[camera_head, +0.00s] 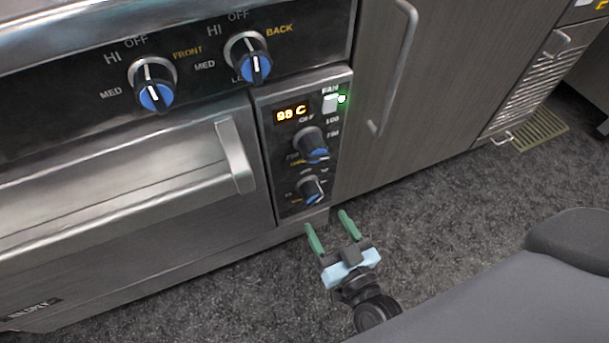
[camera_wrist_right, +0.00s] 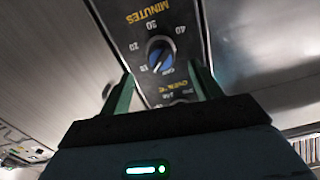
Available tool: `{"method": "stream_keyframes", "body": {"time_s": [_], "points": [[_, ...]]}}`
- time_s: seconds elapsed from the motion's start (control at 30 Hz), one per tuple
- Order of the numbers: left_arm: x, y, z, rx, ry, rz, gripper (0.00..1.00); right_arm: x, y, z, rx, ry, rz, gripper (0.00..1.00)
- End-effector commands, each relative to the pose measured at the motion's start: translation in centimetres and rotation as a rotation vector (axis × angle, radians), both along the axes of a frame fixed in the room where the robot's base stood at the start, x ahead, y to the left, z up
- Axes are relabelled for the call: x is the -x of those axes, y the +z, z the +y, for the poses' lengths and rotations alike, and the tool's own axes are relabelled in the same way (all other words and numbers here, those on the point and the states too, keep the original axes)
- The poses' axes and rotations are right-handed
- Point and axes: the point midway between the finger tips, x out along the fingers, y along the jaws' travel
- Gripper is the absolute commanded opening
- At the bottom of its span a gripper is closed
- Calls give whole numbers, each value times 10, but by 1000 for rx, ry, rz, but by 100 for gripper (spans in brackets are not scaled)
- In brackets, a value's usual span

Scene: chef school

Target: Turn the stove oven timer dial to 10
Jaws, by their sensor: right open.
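The timer dial (camera_head: 311,190), black with a blue face, is the lower knob on the narrow oven panel (camera_head: 265,130). In the right wrist view the timer dial (camera_wrist_right: 160,56) sits between the finger lines, near the word MINUTES and printed numbers. Its white mark slants toward the lower left there; I cannot tell the exact setting. My right gripper (camera_head: 329,222) is open with green fingers, just below and in front of the panel, apart from the dial. It also shows in the right wrist view (camera_wrist_right: 163,85). My left gripper is not in view.
The temperature dial (camera_head: 310,145) is close above the timer dial, under a lit display (camera_head: 291,114) and fan switch (camera_head: 331,103). Two burner knobs (camera_head: 153,85) (camera_head: 249,58) are higher up. The oven door handle (camera_head: 235,155) sticks out at left. A cabinet handle (camera_head: 400,60) is at right.

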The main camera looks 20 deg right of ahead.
Motion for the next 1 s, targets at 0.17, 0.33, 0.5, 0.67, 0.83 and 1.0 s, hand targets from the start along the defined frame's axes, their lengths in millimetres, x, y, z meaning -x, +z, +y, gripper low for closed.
{"method": "stream_keyframes", "body": {"time_s": [0.17,0.33,0.5,0.67,0.83,1.0], "points": [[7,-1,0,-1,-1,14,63,-8,6,0,-7,-19,-24,63],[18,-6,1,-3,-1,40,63,-14,6,1,-8,-18,-25,63],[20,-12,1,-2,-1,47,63,-36,6,2,-9,-17,-26,63],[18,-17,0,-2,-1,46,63,-60,5,3,-9,-18,-25,63],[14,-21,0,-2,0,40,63,-78,5,3,-8,-18,-24,63],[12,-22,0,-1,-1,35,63,-85,5,3,-8,-16,-21,63]]}}
